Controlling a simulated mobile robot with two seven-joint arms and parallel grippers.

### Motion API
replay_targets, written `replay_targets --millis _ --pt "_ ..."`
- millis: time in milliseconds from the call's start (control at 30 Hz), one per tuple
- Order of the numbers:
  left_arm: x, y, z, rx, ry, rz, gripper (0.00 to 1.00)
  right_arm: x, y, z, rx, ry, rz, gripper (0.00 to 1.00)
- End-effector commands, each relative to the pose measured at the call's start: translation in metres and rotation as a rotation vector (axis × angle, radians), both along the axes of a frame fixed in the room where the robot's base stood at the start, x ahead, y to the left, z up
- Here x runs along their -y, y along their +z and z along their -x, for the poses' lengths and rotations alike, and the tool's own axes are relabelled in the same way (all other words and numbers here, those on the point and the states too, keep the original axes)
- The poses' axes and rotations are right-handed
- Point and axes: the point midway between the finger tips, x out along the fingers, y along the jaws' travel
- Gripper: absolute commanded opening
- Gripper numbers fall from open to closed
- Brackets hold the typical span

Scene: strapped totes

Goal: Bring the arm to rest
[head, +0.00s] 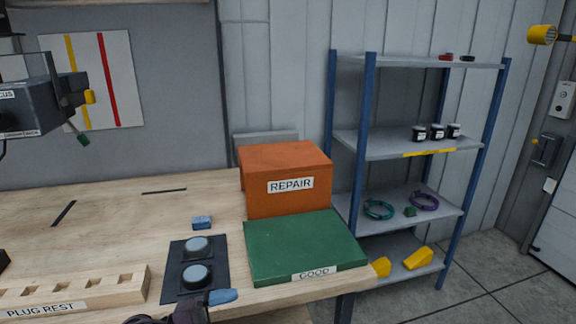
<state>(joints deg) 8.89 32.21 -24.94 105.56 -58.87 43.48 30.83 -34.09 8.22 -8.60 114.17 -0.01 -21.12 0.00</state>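I see a dark body and a blue fingertip near the front edge of the workbench (110,215). The fingertip is close to the lower knob of a dark two-knob panel (195,270). Its other finger is not clear, so I cannot tell whether it is open or shut. I see nothing held at the visible fingertip. The rest of this arm is cut off by the frame.
An orange REPAIR tote (285,165) stands behind a green GOOD tote (300,245) on the bench's right end. A wooden PLUG REST (75,290) and a small blue block (202,222) are left of them. A blue-posted shelf (415,140) stands right.

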Motion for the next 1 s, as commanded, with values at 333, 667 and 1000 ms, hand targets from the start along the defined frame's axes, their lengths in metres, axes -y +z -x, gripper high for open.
replay_targets --millis 333,667,1000 --pt "-0.08 -0.056 0.013 -0.393 0.712 0.43 0.88 0.001 -0.004 0.006 -0.014 -0.004 0.0 0.43" --pt "-0.159 -0.173 0.106 -0.953 1.288 0.514 0.88 0.001 -0.005 0.008 -0.018 -0.005 -0.002 0.43" --pt "-0.172 -0.212 0.16 -1.189 1.427 0.496 0.88 0.0 -0.002 0.002 -0.005 -0.002 -0.001 0.43"
